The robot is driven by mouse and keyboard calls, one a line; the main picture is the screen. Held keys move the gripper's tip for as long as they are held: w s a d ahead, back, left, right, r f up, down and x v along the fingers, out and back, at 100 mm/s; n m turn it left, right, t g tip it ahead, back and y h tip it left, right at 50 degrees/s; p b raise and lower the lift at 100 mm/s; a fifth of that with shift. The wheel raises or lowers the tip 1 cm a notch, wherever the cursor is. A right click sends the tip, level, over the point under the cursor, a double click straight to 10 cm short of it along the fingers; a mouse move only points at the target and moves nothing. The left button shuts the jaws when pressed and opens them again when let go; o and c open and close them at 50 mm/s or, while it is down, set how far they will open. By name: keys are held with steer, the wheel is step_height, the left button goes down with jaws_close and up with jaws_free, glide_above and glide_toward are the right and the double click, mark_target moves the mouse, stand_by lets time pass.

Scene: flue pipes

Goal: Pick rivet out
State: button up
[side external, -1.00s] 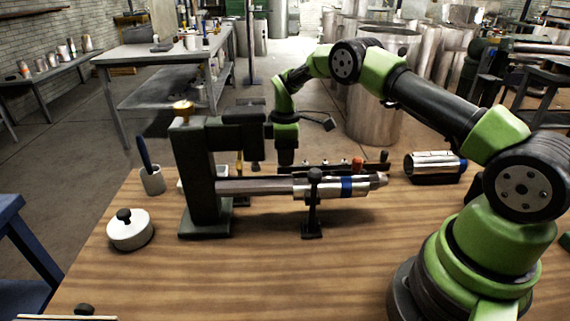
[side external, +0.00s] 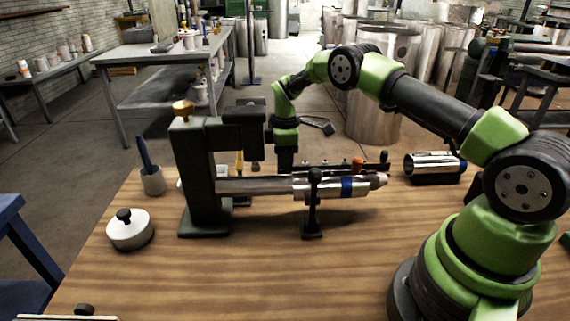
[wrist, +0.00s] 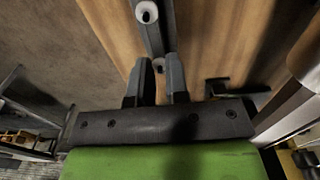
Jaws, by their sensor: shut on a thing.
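My gripper (side external: 286,160) points down behind the horizontal pipe on the stand, over the far side of the bench. The side view hides the fingertips' hold behind the pipe.
The metal pipe (side external: 260,186) runs from a dark upright stand (side external: 201,190) over a small support (side external: 313,210). A shiny cylinder (side external: 433,163) lies at the right. A lidded white pot (side external: 130,231) and a cup (side external: 153,181) stand at the left. The front bench is clear.

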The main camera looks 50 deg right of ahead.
steer(key=shift+r, duration=0.2)
steer(key=shift+r, duration=0.8)
